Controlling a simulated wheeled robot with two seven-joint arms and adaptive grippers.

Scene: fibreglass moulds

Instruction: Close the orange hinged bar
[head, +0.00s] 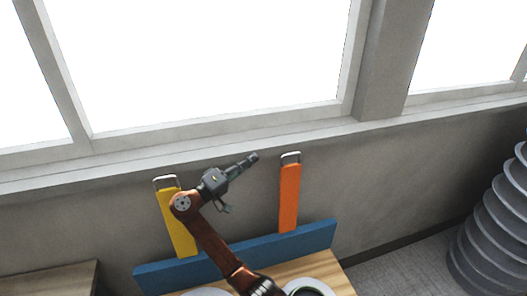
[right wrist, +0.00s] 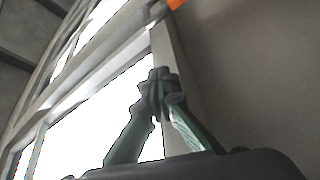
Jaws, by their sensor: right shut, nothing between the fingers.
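The orange hinged bar (head: 289,200) stands upright, with a pale metal piece at its top, behind the blue board (head: 312,240). Its orange also shows at the top edge of the right wrist view (right wrist: 175,4). My right gripper (head: 252,157) is shut and empty, left of the bar's top and apart from it in the picture. Its fingers meet in the right wrist view (right wrist: 160,82). My left gripper is not in view.
A yellow bar (head: 176,230) stands upright to the left, partly behind my right arm. A wooden table (head: 335,272) holds round items, partly cut off. A grey ribbed stack (head: 495,225) stands at right. The window wall rises behind.

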